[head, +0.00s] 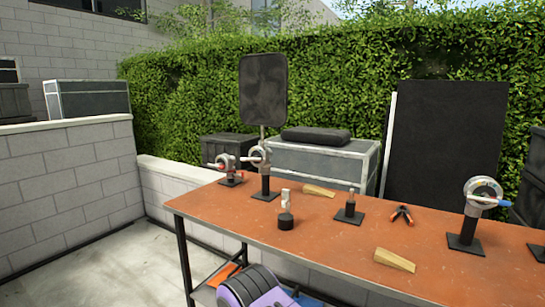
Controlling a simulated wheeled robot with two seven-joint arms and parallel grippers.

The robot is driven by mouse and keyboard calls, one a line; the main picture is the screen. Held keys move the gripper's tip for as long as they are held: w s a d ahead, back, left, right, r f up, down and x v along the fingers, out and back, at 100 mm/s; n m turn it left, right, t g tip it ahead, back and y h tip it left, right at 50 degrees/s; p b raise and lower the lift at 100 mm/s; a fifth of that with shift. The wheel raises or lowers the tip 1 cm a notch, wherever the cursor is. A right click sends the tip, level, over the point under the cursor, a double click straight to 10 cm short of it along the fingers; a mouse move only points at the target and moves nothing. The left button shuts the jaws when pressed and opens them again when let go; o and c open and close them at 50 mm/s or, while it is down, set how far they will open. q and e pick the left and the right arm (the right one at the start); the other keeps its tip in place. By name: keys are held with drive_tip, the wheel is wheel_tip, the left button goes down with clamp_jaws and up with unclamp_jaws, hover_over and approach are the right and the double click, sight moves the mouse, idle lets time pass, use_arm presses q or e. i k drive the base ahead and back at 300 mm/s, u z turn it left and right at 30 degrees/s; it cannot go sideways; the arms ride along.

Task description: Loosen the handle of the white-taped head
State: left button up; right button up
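Several metal grip heads stand on black plates on the orange table. One head at the left (223,162) has a red handle. A second head (261,156) beside it stands on a black post, with a pale handle and a dark rectangular panel (263,88) upright above it. A third head (482,192) at the right has a blue-tipped handle and a pale part across its front. I cannot tell for certain which head carries white tape. Neither of my grippers is in view.
Grey cases (320,165) stand behind. Purple and grey rounded items (252,287) show below the front edge.

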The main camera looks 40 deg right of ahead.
sight(254, 158)
drive_tip(key=z, duration=0.75)
drive_tip(key=i, duration=0.9)
drive_tip(key=z, duration=0.9)
